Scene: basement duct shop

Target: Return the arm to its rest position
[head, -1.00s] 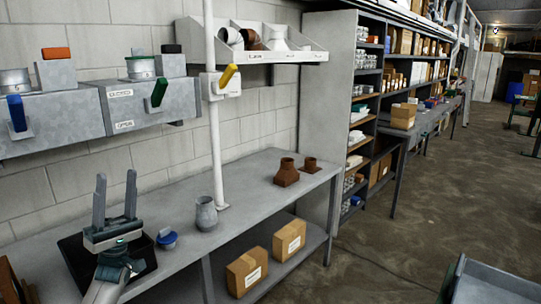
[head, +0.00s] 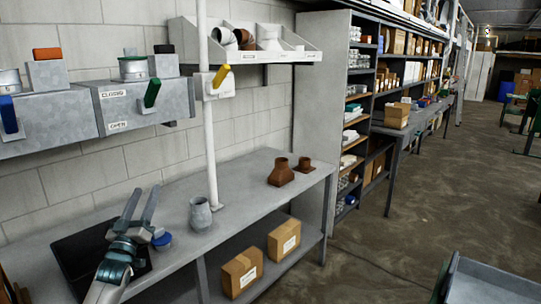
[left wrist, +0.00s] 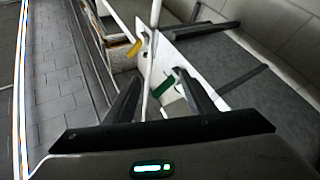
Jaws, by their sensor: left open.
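My left gripper (head: 140,208) is in the lower left of the head view, above the workbench (head: 262,203) and its black mat (head: 82,254). Its two fingers are apart, with nothing between them. In the left wrist view the open fingers (left wrist: 157,98) point toward the wall boxes, where a green handle (left wrist: 162,86) and a yellow handle (left wrist: 133,48) show. My right gripper is not in view.
A grey vase-shaped fitting (head: 200,215) and a blue-topped item (head: 162,241) stand close right of the gripper. Duct boxes (head: 145,105) hang above. A white pole (head: 210,150) rises from the bench. Brown fittings (head: 281,174) stand farther right.

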